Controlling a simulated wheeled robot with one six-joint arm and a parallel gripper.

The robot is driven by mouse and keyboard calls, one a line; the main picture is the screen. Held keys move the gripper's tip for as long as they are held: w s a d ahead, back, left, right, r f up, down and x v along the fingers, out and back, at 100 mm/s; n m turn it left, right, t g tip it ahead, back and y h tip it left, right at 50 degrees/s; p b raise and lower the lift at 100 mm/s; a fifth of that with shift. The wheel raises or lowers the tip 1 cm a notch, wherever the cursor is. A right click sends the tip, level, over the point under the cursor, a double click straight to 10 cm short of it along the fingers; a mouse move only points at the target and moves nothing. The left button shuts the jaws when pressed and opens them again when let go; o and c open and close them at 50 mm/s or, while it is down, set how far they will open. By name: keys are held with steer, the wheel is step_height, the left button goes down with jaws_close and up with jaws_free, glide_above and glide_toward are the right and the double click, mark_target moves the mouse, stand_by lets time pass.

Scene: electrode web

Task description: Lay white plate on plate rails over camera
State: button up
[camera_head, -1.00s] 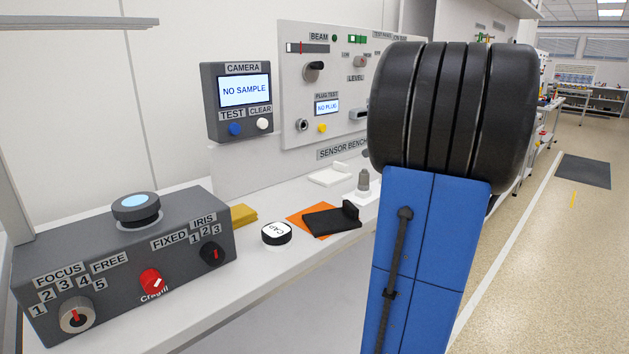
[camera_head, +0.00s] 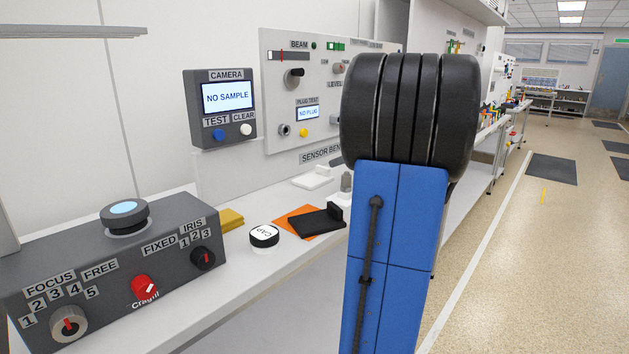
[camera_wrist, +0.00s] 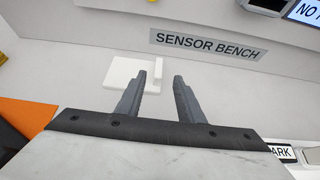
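The white plate (camera_head: 313,178) lies flat on the bench in the head view, with a small upright tab. In the wrist view the white plate (camera_wrist: 122,72) lies ahead of my gripper (camera_wrist: 160,75). The fingers are apart and empty; the plate's tab appears between the fingertips in the picture, but the distance to it is unclear. A dark grey box (camera_head: 120,262) with a round lens (camera_head: 124,210) on top and FOCUS and IRIS knobs stands at left; it looks like the camera. I cannot make out plate rails. My arm hides my gripper in the head view.
A black plate (camera_head: 310,223) on an orange sheet (camera_head: 290,219), a round CAP piece (camera_head: 264,236) and a yellow item (camera_head: 231,219) lie on the bench. The camera panel (camera_head: 222,108) reads NO SAMPLE. Free floor (camera_head: 500,270) lies at right.

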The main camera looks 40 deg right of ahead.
mark_target(327, 168)
steer(key=shift+x, duration=3.7)
steer(key=shift+s+a+f, duration=0.1)
steer(key=shift+a, duration=0.05)
jaws_close()
